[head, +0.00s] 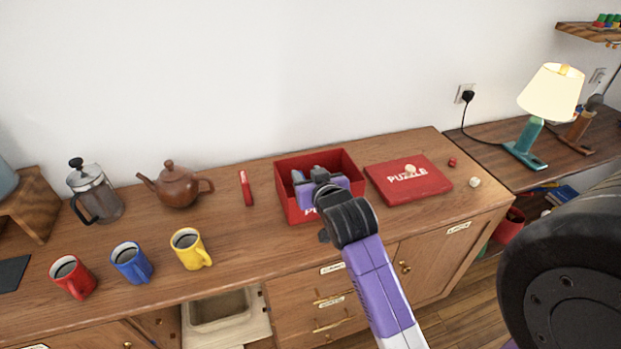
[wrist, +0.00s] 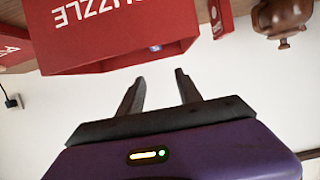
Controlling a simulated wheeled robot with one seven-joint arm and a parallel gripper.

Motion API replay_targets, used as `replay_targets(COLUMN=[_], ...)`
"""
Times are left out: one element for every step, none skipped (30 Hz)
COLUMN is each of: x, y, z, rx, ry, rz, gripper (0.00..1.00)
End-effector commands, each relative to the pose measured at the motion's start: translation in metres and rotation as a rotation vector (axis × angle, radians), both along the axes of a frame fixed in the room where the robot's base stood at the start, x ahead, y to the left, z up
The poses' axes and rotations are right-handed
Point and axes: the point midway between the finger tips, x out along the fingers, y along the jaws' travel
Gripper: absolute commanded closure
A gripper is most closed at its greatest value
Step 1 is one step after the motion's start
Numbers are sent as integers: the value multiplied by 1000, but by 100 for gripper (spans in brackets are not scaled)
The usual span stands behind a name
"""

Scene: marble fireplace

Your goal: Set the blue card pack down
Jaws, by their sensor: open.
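The open red puzzle box (head: 285,207) stands on the wooden sideboard. My gripper (head: 318,174) is over this box in the head view and hides part of its inside. In the wrist view my gripper (wrist: 159,76) is open, with nothing between its two fingers. The red box (wrist: 120,62) is just past the fingertips there. A small bluish patch (wrist: 155,48) shows at the box's opening; I cannot tell whether it is the blue card pack. No blue card pack shows clearly in either view.
The puzzle lid (head: 430,182) lies right of the box with a small pale piece (head: 410,170) on it. A red item (head: 246,188) stands left of the box. A teapot (head: 177,186), a coffee press (head: 96,192) and mugs (head: 131,263) are further left. A lamp (head: 551,95) stands right.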

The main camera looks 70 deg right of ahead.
Motion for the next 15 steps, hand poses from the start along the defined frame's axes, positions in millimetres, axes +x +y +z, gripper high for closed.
replay_targets(x=[-5, -6, -9, -10, -11, -12, -13, -13, -14, -14, -14, -13, -13, -12, -11], y=[5, 8, 10, 12, 13, 14, 15, 15, 16, 16, 17, 21, 25, 31, 43], z=[1, 3, 4, 5, 6, 6, 7, 7, 7, 7, 7, 5, 3, -1, -6], rx=[1, 0, 0, -1, -1, -1, -1, -1, -1, -1, 0, -1, 1, 1, 0], ry=[2, 1, 1, 1, 1, 1, 1, 1, 1, 1, 2, 2, 3, 5, 6], rz=[0, 0, 0, 0, 0, 0, 0, 0, 0, 0, 3, 9, 18, 31, 54], gripper=[58, 58, 58, 58, 58, 58, 58, 58, 58, 58, 58, 58, 58, 58, 58])
